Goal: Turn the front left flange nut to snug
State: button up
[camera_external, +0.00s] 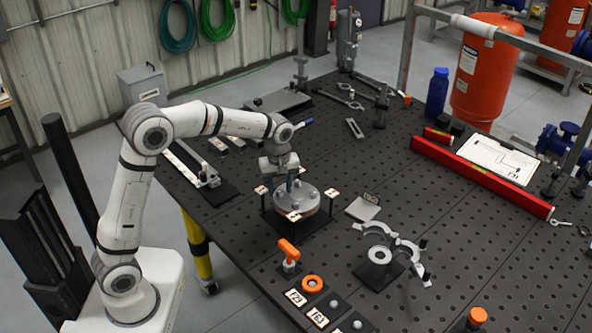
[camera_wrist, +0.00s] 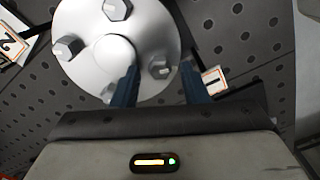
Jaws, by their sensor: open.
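The round silver flange (camera_external: 298,203) sits on a dark stand on the bench, with small number tags around it. In the wrist view the flange (camera_wrist: 82,22) carries several hex nuts around a pale round centre. One nut (camera_wrist: 160,69) lies between the two blue fingers of my gripper (camera_wrist: 160,78); contact cannot be told. Other nuts are at the top (camera_wrist: 117,9), at the left (camera_wrist: 67,47) and partly hidden near the left finger. My gripper (camera_external: 294,184) is open, pointing down over the flange's far side in the external view. Which nut is the front left one is unclear.
A tag reading 1 (camera_wrist: 213,80) stands close beside the right finger. A grey clamp-like fixture (camera_external: 380,255), an orange-handled tool (camera_external: 288,252) and an orange ring (camera_external: 312,284) stand nearer the camera. A red bar (camera_external: 480,177) lies at right. The perforated bench has free room at right.

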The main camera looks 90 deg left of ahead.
aim_at(280, 193)
jog(key=n, duration=0.4)
jog(key=shift+s+f+b, duration=0.1)
jog(key=shift+f+b, duration=0.1)
jog(key=shift+b, duration=0.15)
jog(key=shift+r+n, duration=0.2)
jog(key=shift+n, duration=0.5)
notch_tip(280, 193, up, 7)
jog(key=shift+r, duration=0.15)
jog(key=shift+d+r+m, duration=0.4)
jog(key=shift+d+r, duration=0.05)
jog(key=shift+d, duration=0.1)
jog(key=s+d+r+m+t+p, duration=0.1)
jog(key=s+d+m, duration=0.3)
jog(key=d+m, duration=0.5)
jog(key=s+d+r+m+t+p, duration=0.1)
jog(key=s+d+m+p, duration=0.1)
jog(key=d+m, duration=0.7)
jog(key=shift+s+d, duration=0.9)
jog(key=shift+d, duration=3.25)
